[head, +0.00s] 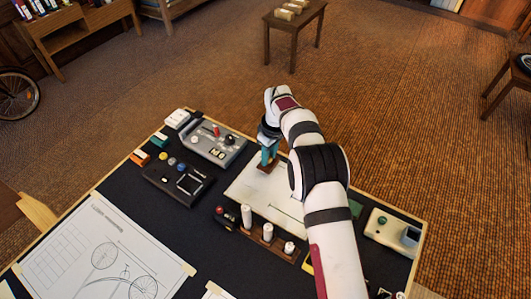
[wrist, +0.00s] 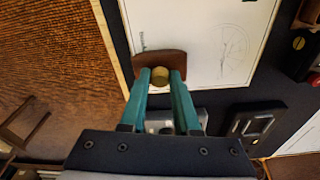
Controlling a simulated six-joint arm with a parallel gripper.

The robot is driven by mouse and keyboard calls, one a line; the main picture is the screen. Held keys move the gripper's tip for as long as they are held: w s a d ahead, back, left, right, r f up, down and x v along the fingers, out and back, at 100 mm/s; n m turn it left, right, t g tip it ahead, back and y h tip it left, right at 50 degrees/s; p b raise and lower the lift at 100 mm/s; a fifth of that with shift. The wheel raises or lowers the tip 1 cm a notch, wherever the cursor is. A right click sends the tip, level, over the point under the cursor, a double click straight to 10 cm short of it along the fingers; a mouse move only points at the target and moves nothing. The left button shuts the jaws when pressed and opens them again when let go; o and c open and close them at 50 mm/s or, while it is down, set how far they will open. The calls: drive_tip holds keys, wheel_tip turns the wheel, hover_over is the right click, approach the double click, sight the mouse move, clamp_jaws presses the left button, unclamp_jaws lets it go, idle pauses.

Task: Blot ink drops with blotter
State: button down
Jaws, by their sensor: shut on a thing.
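My gripper (head: 267,159) is over the far part of a pale drawing sheet (head: 246,192). In the wrist view its two teal fingers (wrist: 161,75) are shut on the round brass knob of a brown wooden blotter (wrist: 160,58). The blotter also shows below the fingers in the head view (head: 267,169). It is over the sheet's edge area; I cannot tell whether it touches the paper. The sheet in the wrist view (wrist: 205,30) bears a faint line drawing and a small dark greenish mark beside the blotter. No ink drop can be made out with certainty.
A wooden rack with several white cylinders (head: 247,216) stands at the sheet's near side. A grey control box (head: 212,140) and a black tray (head: 178,181) lie to the left. A beige box (head: 392,230) is at the right. My arm hides the sheet's right part.

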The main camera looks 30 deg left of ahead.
drive_tip(key=shift+d, duration=1.35)
wheel_tip(320, 180, up, 7)
idle(0.7)
